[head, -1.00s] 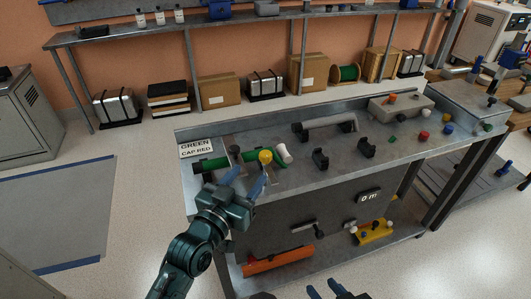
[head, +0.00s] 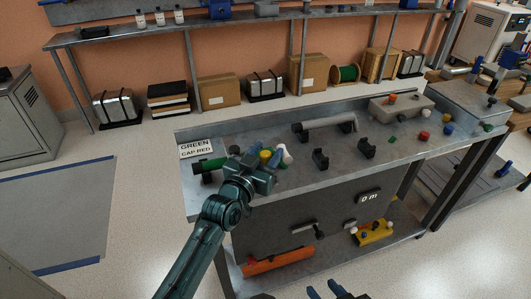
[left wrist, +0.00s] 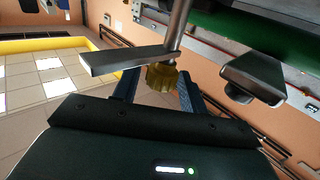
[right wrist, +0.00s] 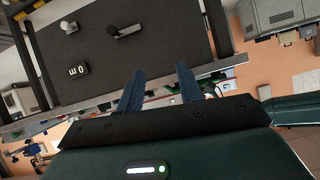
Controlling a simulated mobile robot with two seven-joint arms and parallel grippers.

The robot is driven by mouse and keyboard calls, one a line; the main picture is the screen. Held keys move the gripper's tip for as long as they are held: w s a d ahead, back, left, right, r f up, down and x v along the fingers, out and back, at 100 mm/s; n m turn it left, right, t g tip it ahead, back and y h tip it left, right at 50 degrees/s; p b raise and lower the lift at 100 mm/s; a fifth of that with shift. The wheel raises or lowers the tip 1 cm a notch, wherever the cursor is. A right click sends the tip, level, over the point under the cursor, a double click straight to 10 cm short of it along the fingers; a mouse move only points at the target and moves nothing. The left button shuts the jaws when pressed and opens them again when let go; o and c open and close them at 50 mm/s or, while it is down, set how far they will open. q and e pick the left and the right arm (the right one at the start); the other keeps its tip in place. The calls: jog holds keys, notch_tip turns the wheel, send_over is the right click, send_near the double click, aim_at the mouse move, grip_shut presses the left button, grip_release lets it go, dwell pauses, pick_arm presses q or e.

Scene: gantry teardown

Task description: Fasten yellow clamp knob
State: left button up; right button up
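The yellow clamp knob (head: 265,155) sits on the bench top beside a green cylinder (head: 209,164). In the left wrist view the ribbed knob (left wrist: 162,78) hangs on a metal rod, next to a flat metal bar. My left gripper (head: 269,159) is at the knob. Its two blue fingers (left wrist: 158,88) stand apart on either side of the knob, with a gap visible on the left side. My right gripper (head: 325,291) is low at the bottom edge of the head view. In the right wrist view its fingers (right wrist: 160,80) are apart and empty.
A white-ended piece (head: 285,154) lies just right of the knob. Black cradles (head: 321,159) and a grey cylinder (head: 325,122) are further right on the bench. Coloured knobs lie at the far right.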

pick_arm(q)
jog(key=c, duration=0.8)
jog(key=shift+m+g+h+b, duration=0.5)
jog(key=shift+m+h+b, duration=0.4)
jog(key=shift+h+b, duration=0.25)
jog(key=m+g+h+b, duration=0.1)
jog(key=b, duration=0.1)
jog(key=shift+f+h+b, duration=0.15)
jog(key=shift+h+b, duration=0.1)
jog(key=shift+b, duration=0.15)
jog(key=shift+m+g+h+b, duration=0.3)
jog(key=shift+g+b, duration=0.2)
jog(key=shift+b, duration=0.15)
jog(key=shift+d+m+g+h+b, duration=0.1)
jog(key=shift+m+g+h+b, duration=0.35)
jog(key=shift+b, duration=0.8)
jog(key=shift+r+g+b, duration=0.2)
jog(key=shift+g+b, duration=0.05)
jog(key=shift+b, duration=0.3)
pick_arm(e)
jog(key=shift+s+d+f+m+t, duration=0.2)
jog(key=shift+s+d+f+t, duration=0.1)
jog(key=shift+d+t, duration=0.25)
jog(key=shift+s+d+f+m+t, duration=0.2)
jog(key=shift+d+f+t, duration=0.1)
jog(key=shift+t, duration=0.35)
